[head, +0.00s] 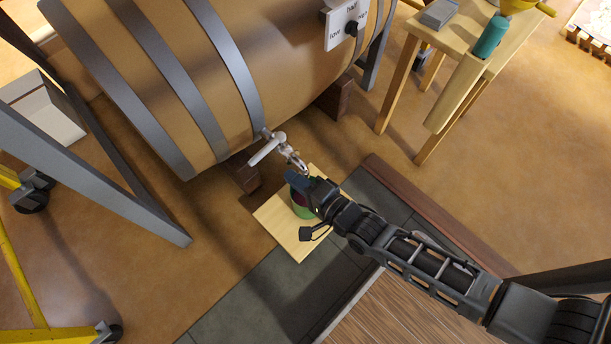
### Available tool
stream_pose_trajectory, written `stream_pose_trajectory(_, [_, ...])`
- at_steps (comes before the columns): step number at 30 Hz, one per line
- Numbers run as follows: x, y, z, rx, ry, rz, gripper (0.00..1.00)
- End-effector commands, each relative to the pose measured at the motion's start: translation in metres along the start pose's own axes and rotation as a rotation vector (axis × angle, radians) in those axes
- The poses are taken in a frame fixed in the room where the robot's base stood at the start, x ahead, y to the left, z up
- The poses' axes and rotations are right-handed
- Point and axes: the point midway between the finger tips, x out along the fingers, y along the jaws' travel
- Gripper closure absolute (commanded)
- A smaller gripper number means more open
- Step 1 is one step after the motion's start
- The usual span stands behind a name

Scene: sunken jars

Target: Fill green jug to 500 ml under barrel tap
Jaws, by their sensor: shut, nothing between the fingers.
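The large wooden barrel (215,75) with grey hoops lies on its side on wooden blocks. Its metal tap (276,146) sticks out from the lower front, with the spout bent toward the jug. The green jug (302,210) stands on a pale wooden board (275,222) below the tap; my gripper hides much of it. My gripper (293,180) is shut and empty, close beside the spout and above the jug in the picture. I cannot tell whether it touches either. The jug's fill level and any marks are not readable.
A wooden table (455,45) at upper right holds a teal bottle (491,37) and a grey box (439,13). A grey metal frame (90,180) and yellow frame (20,260) stand at left.

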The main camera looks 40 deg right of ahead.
Motion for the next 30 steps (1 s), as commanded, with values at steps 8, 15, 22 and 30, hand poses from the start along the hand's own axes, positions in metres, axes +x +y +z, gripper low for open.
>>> stream_pose_trajectory(8, [0.054, 0.001, 0.0, 0.001, 0.0, -0.001, 1.0])
stream_pose_trajectory(15, [0.079, 0.001, 0.001, -0.001, -0.001, 0.001, 1.0])
stream_pose_trajectory(22, [0.083, 0.001, 0.0, 0.0, -0.001, 0.002, 1.0])
stream_pose_trajectory(30, [0.086, 0.001, 0.001, 0.0, -0.001, 0.001, 1.0])
